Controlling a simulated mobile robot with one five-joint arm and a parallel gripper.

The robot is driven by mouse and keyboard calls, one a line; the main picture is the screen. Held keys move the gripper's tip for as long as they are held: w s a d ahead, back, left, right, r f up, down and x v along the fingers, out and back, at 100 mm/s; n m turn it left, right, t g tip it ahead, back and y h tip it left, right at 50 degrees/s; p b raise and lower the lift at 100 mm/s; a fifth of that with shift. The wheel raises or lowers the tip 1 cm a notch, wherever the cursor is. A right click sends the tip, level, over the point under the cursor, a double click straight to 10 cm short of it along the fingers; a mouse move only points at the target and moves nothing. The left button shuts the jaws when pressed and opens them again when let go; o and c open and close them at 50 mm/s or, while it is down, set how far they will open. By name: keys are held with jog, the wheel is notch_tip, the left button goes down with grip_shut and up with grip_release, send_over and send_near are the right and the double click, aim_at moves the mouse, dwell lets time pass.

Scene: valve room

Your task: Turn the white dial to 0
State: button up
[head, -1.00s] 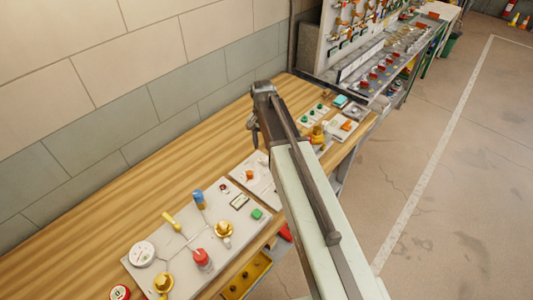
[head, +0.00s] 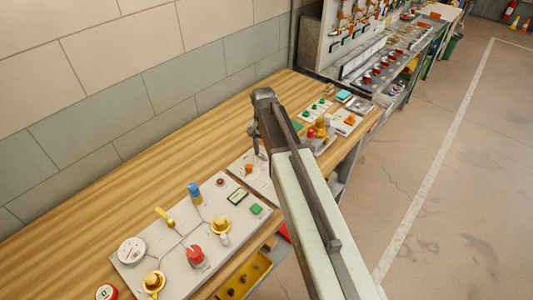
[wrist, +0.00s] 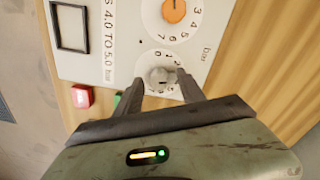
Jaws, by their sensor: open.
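In the wrist view, the white dial (wrist: 161,76) is a small pale knob on a round white scale with black numbers. My gripper (wrist: 161,92) is open, with one finger on each side of this knob. I cannot tell whether the fingers touch it, and the scale's lower part is partly covered, so its reading is unclear. An orange dial (wrist: 173,10) with a larger numbered scale sits above it on the same white plate (wrist: 125,60). In the head view, my gripper (head: 257,152) points down at this plate beside the orange dial; the white dial is not clearly visible there.
In the head view, a panel (head: 190,235) with valves and a red knob stands nearer on the wooden bench (head: 120,195). The bench by the wall is clear.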

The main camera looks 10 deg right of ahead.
grip_shut()
jog(key=shift+d, duration=0.1)
jog(key=shift+n, duration=0.3)
jog(key=n, duration=0.3)
jog(key=shift+n, duration=0.4)
jog(key=n, duration=0.9)
jog(key=shift+n, duration=2.2)
jog(key=shift+t, duration=0.3)
